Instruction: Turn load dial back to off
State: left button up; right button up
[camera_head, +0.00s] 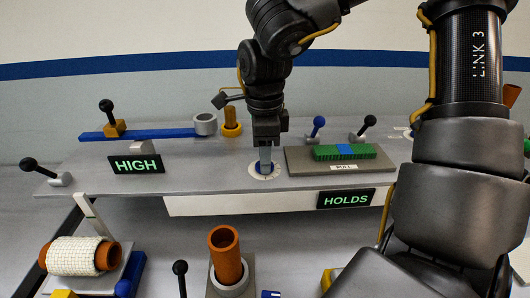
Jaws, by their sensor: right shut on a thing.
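The load dial is a pale round plate (254,173) with a small blue knob (265,168) at its middle, on the grey bench top. My right gripper (265,158) points straight down over it and is shut on the knob. The fingers hide most of the knob and part of the dial face, so I cannot read where it points. A black display (136,165) left of the dial reads HIGH in green. A second display (346,198) at the front edge reads HOLDS. My left gripper is out of view.
An orange tube (225,255) stands in front. My large arm links cover the right side.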

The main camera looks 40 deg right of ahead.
jog(key=o, duration=1)
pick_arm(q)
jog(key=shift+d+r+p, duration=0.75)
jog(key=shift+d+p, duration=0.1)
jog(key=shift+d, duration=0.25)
pick_arm(e)
notch_tip(320, 180, up, 11)
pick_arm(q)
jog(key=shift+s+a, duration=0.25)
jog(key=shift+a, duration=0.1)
pick_arm(e)
jog(key=shift+f, duration=0.1)
